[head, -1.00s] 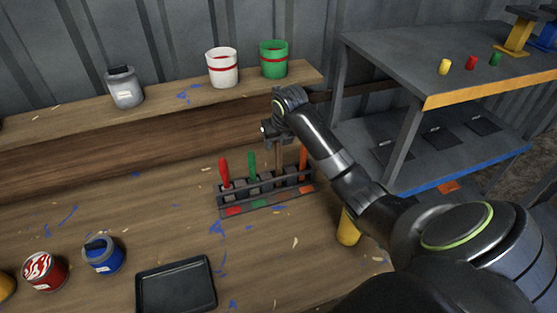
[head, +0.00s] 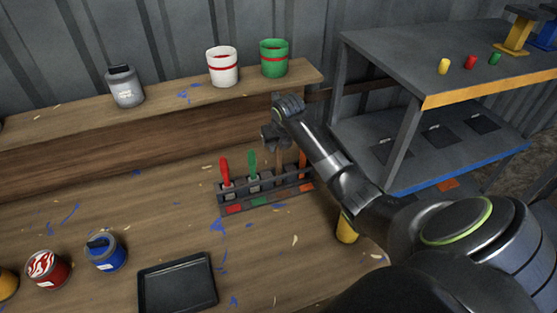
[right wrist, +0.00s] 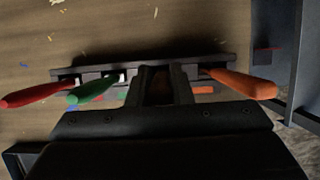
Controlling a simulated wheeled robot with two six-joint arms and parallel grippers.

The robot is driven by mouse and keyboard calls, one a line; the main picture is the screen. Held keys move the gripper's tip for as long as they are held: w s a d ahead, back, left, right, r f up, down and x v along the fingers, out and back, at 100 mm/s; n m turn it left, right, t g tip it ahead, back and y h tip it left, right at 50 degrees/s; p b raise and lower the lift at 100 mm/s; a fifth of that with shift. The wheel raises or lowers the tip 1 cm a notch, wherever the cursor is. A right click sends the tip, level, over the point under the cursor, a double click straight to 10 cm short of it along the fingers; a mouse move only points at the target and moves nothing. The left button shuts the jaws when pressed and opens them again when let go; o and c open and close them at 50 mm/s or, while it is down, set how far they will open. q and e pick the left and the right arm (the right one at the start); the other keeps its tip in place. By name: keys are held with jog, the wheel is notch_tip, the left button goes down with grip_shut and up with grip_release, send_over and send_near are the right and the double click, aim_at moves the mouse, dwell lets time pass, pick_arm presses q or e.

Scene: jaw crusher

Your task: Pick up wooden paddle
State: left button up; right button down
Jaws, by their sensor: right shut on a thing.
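The wooden paddle (head: 279,167) stands upright in the dark rack (head: 250,205), between the green-handled tool (head: 252,162) and the orange-handled tool (head: 303,168). My right gripper (head: 276,140) is shut on the upper part of the paddle. In the right wrist view the brown paddle (right wrist: 155,80) shows between the fingers of the right gripper (right wrist: 163,84), with the rack behind. The paddle's lower end is hidden by the rack. My left gripper is not in view.
A red-handled tool (head: 225,170) stands at the rack's left end. A yellow cup (head: 346,228) stands beside my right forearm. A black tray (head: 178,284) lies in front. A white bucket (head: 222,68) and a green bucket (head: 273,58) stand on the shelf behind.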

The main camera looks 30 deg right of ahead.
notch_tip(320, 180, up, 10)
jog(key=shift+r+b, duration=0.1)
jog(key=shift+b, duration=1.1)
